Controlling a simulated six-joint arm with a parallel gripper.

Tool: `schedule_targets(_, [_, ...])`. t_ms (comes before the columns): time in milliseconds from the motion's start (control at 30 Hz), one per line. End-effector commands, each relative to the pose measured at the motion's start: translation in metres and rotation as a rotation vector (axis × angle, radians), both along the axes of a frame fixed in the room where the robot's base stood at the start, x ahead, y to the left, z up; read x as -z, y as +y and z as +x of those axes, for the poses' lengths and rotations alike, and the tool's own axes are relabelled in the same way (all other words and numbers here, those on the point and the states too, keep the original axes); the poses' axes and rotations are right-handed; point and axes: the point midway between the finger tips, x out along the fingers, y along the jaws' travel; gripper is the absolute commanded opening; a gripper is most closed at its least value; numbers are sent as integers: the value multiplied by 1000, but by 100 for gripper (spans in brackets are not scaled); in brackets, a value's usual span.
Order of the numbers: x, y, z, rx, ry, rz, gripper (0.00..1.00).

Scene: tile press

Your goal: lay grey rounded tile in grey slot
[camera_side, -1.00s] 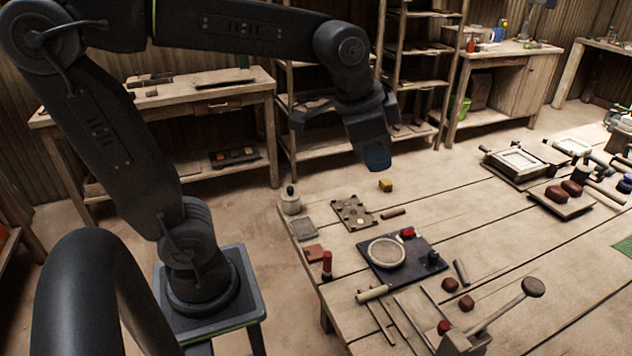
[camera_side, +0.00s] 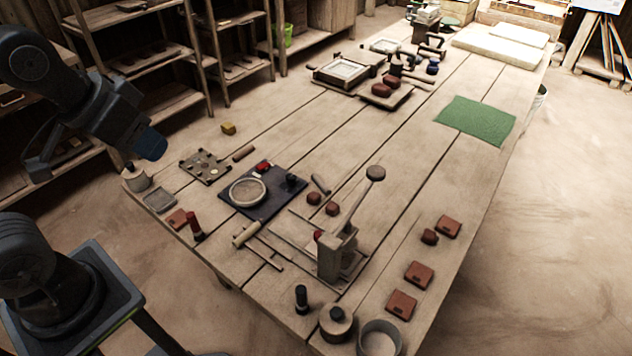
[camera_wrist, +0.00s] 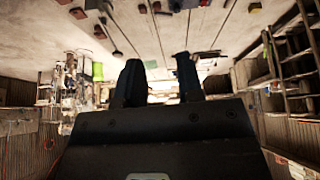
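A round pale dish (camera_side: 248,191) sits on a dark mat (camera_side: 291,197). No grey rounded tile can be told for certain.
A lever press (camera_side: 336,252) stands at the table's front middle. Reddish tiles (camera_side: 418,274) lie to its right. A red-capped post (camera_side: 194,226) and a lidded pot (camera_side: 136,177) stand at the left edge. The wood around the green cloth (camera_side: 476,121) is mostly clear.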

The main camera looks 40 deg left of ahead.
Motion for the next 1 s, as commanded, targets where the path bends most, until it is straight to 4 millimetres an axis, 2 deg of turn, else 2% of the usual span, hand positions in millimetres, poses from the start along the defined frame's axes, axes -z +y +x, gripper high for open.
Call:
schedule_targets(167, [-16, -1, 54, -119, 53, -64, 34])
schedule_targets(267, [-20, -2, 93, -207, 86, -106, 34])
schedule_targets(467, [-8, -3, 175, -389, 151, -184, 34])
schedule_targets(567, [8, -4, 215, -481, 183, -219, 34])
schedule_targets(767, [61, -6, 289, -669, 244, -278, 34])
schedule_targets(900, [113, -7, 332, -804, 286, -313, 34])
schedule_targets(1000, [153, -8, 357, -898, 313, -333, 34])
